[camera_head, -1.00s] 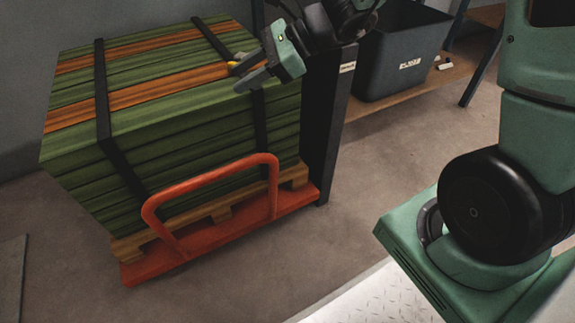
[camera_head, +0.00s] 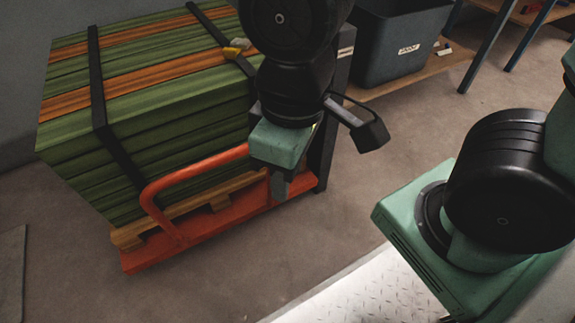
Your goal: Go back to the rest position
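My gripper (camera_head: 279,187) hangs pointing down in front of the stack's right end, near the red cart handle (camera_head: 205,170). Its green body and one finger show from the side. The other finger is hidden, so its opening cannot be told. No held thing shows.
The stack rests on a wooden pallet on a red cart (camera_head: 150,257). A dark post (camera_head: 325,150) stands just behind my gripper. A dark bin (camera_head: 395,45) sits on a wooden shelf (camera_head: 415,75) at the back. Open floor (camera_head: 420,130) lies to the right.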

